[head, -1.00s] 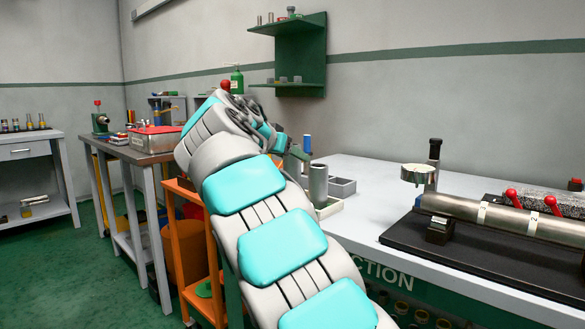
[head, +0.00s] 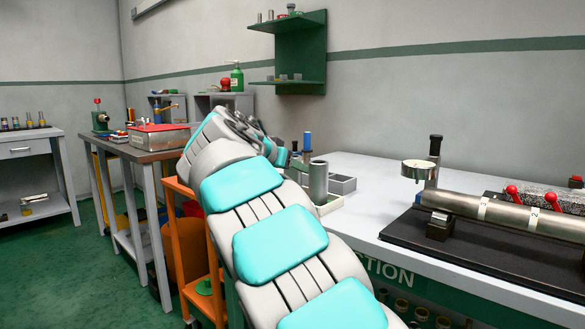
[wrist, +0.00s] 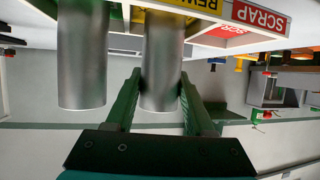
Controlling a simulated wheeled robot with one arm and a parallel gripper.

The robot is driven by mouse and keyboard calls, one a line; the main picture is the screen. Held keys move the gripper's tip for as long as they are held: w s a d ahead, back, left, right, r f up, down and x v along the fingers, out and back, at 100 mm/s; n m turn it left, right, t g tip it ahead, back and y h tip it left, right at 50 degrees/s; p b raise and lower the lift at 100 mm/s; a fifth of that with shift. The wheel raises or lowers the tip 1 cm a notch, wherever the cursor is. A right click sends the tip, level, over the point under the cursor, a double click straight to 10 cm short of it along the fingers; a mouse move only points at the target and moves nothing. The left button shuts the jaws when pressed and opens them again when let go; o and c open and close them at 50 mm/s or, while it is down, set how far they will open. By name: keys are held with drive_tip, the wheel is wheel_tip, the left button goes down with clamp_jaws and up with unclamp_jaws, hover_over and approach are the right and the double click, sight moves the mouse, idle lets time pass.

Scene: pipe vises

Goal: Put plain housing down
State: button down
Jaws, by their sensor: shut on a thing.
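My gripper (wrist: 160,76) has green fingers, shut on a plain grey metal cylinder, the plain housing (wrist: 163,55). The wrist view is upside down, and the housing stands roughly in line with the fingers. I cannot tell whether its base touches the surface. A second, similar metal cylinder (wrist: 82,60) stands beside it, apart from the fingers. In the head view a metal cylinder (head: 318,183) stands upright in a small pale tray (head: 330,205) on the bench. My arm hides most of my gripper and the held housing there.
In the wrist view a tray edge carries a red SCRAP label (wrist: 262,17) and a yellow label. A long pipe (head: 490,212) lies clamped at right. An orange cart (head: 190,250) stands left of my arm.

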drive_tip(key=shift+c, duration=1.3)
unclamp_jaws()
drive_tip(key=shift+r+p, duration=0.2)
drive_tip(key=shift+p, duration=0.15)
drive_tip(key=b+v, duration=0.1)
drive_tip(key=v, duration=1.1)
drive_tip(key=shift+d, duration=0.1)
